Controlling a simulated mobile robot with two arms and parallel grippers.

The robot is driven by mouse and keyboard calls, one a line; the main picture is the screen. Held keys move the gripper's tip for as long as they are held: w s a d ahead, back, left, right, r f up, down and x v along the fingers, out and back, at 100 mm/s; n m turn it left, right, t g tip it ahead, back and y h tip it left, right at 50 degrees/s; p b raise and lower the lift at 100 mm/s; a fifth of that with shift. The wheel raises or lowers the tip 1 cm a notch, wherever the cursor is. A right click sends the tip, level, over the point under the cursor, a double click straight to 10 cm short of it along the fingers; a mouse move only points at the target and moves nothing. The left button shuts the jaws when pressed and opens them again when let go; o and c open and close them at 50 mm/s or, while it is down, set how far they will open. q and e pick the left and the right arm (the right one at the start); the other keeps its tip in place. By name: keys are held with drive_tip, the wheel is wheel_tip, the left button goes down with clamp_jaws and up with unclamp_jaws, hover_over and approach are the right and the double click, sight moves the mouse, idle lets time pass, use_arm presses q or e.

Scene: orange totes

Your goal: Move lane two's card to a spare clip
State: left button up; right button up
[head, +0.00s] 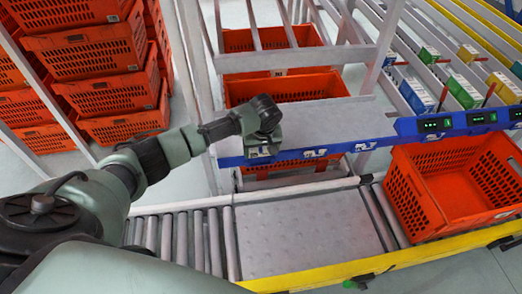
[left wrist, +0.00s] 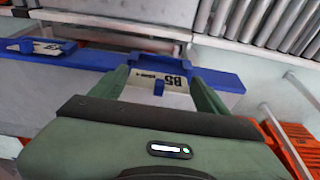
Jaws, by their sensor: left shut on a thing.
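My left gripper (head: 262,150) is at the left end of the blue rail (head: 338,148) in the head view. In the left wrist view, its two green fingers (left wrist: 160,84) are on either side of a white card (left wrist: 150,97) with dark print that looks like "B5", and it is shut on this card. The card lies against the blue rail, with a small blue clip tab over it; I cannot tell whether it is clear of the clip. Another white card (left wrist: 38,46) sits in a blue clip to the left. My right gripper is not in view.
Green-lit displays (head: 437,124) sit along the rail to the right, with small boxes (head: 416,95) in lanes behind. An empty orange tote (head: 455,185) stands on the right. A roller conveyor (head: 205,235) runs in front. Orange totes (head: 110,90) are stacked at left.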

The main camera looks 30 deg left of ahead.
use_arm(q)
drive_tip(key=shift+s+d+b+x, duration=0.15)
drive_tip(key=shift+b+x, duration=0.1)
drive_tip(key=shift+x, duration=0.6)
drive_tip(key=shift+s+d+b+x, duration=0.1)
drive_tip(key=shift+s+b+x, duration=0.1)
drive_tip(key=shift+x, duration=0.7)
drive_tip(key=shift+f, duration=0.1)
drive_tip(key=o, duration=1.4)
approach(261, 157)
drive_tip(key=shift+s+d+r, duration=0.25)
drive_tip(key=shift+s+d, duration=0.15)
drive_tip(key=shift+s, duration=0.35)
